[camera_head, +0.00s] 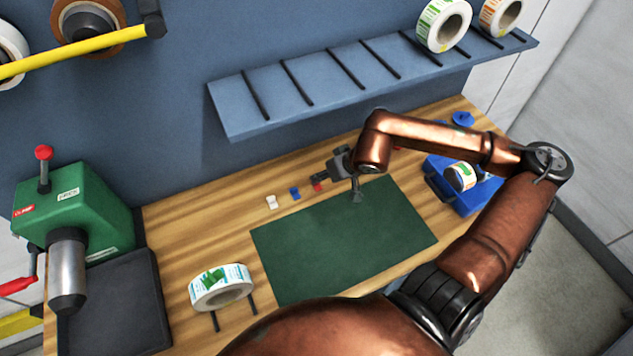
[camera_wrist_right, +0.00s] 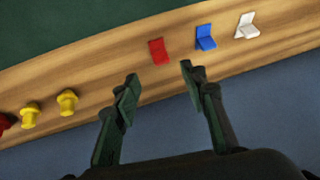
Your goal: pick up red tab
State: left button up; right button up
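The red tab (camera_head: 318,187) is on the wooden bench just beyond the back edge of the green mat, partly hidden by my gripper in the head view. In the right wrist view the red tab (camera_wrist_right: 158,52) stands clear, just ahead of the gap between my fingertips. My right gripper (camera_head: 338,184) is over the bench beside the red tab. The right wrist view shows this gripper (camera_wrist_right: 160,76) open, with nothing between its fingers. My left gripper is not in view.
A blue tab (camera_wrist_right: 205,38) and a white tab (camera_wrist_right: 247,27) stand in a row with the red one. Yellow knobs (camera_wrist_right: 67,102) lie on the other side. The green mat (camera_head: 345,245) is bare. A sloped shelf (camera_head: 330,85) hangs above the bench's back.

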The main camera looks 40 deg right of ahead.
aim_at(318, 186)
jog(key=b+x, duration=0.2)
jog(key=x, duration=0.1)
jog(key=shift+s+a+f, duration=0.15)
jog(key=shift+s, duration=0.05)
jog(key=shift+b+x, duration=0.45)
jog(key=shift+x, duration=0.65)
jog(key=shift+a, duration=0.1)
jog(key=c, duration=0.7)
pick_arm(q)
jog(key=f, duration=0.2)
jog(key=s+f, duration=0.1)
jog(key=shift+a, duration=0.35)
pick_arm(e)
jog(key=shift+c, duration=0.7)
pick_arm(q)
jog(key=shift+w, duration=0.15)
